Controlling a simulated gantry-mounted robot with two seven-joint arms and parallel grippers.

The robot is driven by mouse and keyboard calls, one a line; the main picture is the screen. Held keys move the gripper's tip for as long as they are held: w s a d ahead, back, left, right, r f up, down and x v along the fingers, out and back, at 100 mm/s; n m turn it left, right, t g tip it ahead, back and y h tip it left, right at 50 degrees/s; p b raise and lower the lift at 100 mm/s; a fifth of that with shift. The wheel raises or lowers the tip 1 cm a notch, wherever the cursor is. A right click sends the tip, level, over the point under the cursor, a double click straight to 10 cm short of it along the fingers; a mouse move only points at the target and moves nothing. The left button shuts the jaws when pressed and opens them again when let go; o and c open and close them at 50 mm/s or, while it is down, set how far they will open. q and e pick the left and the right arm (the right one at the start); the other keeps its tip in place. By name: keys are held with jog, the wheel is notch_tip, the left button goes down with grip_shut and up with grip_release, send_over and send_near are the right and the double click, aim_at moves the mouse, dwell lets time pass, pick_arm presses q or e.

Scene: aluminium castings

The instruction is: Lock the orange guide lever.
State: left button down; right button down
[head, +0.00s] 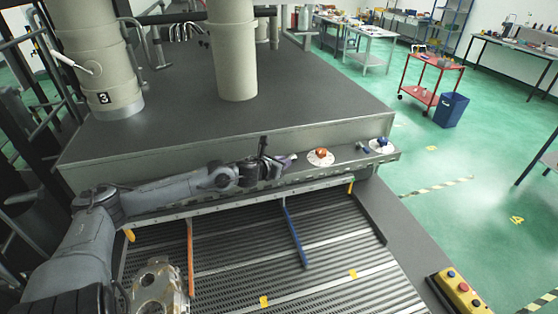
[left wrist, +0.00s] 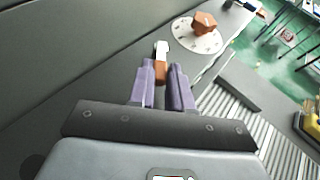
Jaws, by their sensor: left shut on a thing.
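The orange guide lever (left wrist: 161,72) shows in the left wrist view as a small orange-brown piece with a pale tip, standing between my purple fingers. My left gripper (left wrist: 163,80) is shut on it. In the head view my left gripper (head: 284,162) is at the ledge, just left of the orange knob; there the fingers mostly hide the lever. The orange knob (left wrist: 204,23) sits on a white round dial (left wrist: 185,36) beyond the fingertips; the knob also shows in the head view (head: 321,153). My right gripper is not in view.
A blue knob (head: 381,142) on a white dial and a small blue lever (head: 362,148) are farther right along the ledge. Below lies a slatted bed with an orange guide bar (head: 190,258), a blue guide bar (head: 295,237) and a metal casting (head: 158,285).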

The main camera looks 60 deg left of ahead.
pick_arm(q)
jog(key=d+n+g+y+b, duration=0.1)
jog(key=w+n+g+y+b, duration=0.1)
jog(key=n+y+b, duration=0.1)
jog(key=w+d+n+y+b, duration=0.1)
jog(key=b, duration=0.1)
jog(key=shift+d+f+n+g+y, duration=0.15)
jog(key=shift+d+n+g+y, duration=0.15)
jog(key=shift+n+g, duration=0.1)
jog(key=shift+w+d+n+g+y+b, duration=0.3)
jog(key=shift+n+g+y+b, duration=0.35)
jog(key=shift+b, duration=0.3)
jog(key=shift+w+d+n+g+y+b, duration=0.25)
jog(key=shift+n+g+y+b, duration=0.1)
jog(key=shift+n+g, duration=0.25)
jog(key=shift+w+d+n+g+y+b, duration=0.1)
jog(key=shift+w+n+g+y+b, duration=0.2)
jog(key=shift+n+g, duration=0.2)
jog(key=shift+w+d+n+g+y+b, duration=0.2)
jog(key=shift+w+n+g+y+b, duration=0.25)
jog(key=shift+n+g, duration=0.45)
jog(key=shift+w+g, duration=0.15)
jog(key=shift+g, duration=0.3)
jog(key=shift+n, duration=0.25)
jog(key=c, duration=1)
grip_release()
jog(key=shift+c, duration=0.2)
jog(key=shift+d, duration=0.1)
